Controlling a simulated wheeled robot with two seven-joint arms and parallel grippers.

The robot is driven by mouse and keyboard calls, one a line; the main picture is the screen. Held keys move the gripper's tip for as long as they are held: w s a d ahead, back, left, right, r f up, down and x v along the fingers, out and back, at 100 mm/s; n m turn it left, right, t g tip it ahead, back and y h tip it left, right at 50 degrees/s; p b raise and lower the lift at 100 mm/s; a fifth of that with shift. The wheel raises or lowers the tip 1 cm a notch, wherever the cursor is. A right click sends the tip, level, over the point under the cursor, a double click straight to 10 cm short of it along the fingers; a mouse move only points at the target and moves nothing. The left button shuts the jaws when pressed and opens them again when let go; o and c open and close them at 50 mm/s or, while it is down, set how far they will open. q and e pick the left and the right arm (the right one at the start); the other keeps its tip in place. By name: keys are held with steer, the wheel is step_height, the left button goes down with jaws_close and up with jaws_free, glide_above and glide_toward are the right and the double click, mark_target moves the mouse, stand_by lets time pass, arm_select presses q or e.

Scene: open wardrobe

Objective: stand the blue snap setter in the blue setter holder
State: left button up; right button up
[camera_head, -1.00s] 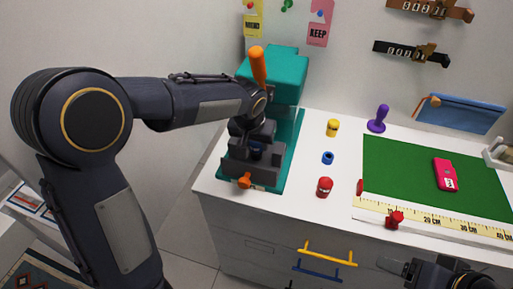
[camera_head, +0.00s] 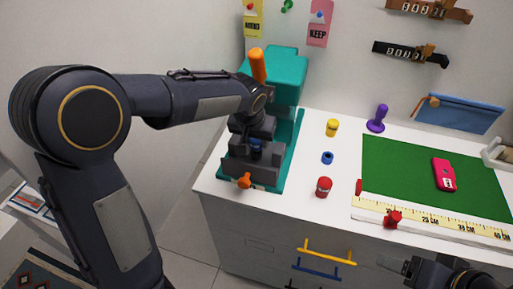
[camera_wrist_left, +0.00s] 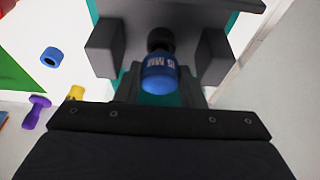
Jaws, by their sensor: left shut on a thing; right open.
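Whether the setter still touches the press is hard to tell. The blue setter holder (camera_head: 327,158) is a small, empty ring on the white top, right of the press; it also shows in the left wrist view (camera_wrist_left: 51,56). My right gripper (camera_head: 393,265) is open and empty at the lower right.
The press (camera_head: 285,75) has an orange handle. A yellow piece (camera_head: 331,128) and a red piece (camera_head: 324,187) stand behind and in front of the blue holder. A purple stamp (camera_head: 377,121), green mat (camera_head: 400,165) and ruler (camera_head: 440,222) lie further right. White counter surrounds the holder.

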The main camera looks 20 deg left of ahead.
arm_select(q)
steer(key=shift+r+p, duration=0.5)
steer(key=shift+r, duration=0.25)
stand_by(0.4)
steer(key=shift+r+p, duration=1.45)
steer(key=shift+r, duration=0.45)
steer(key=shift+s+f, duration=0.1)
stand_by(0.5)
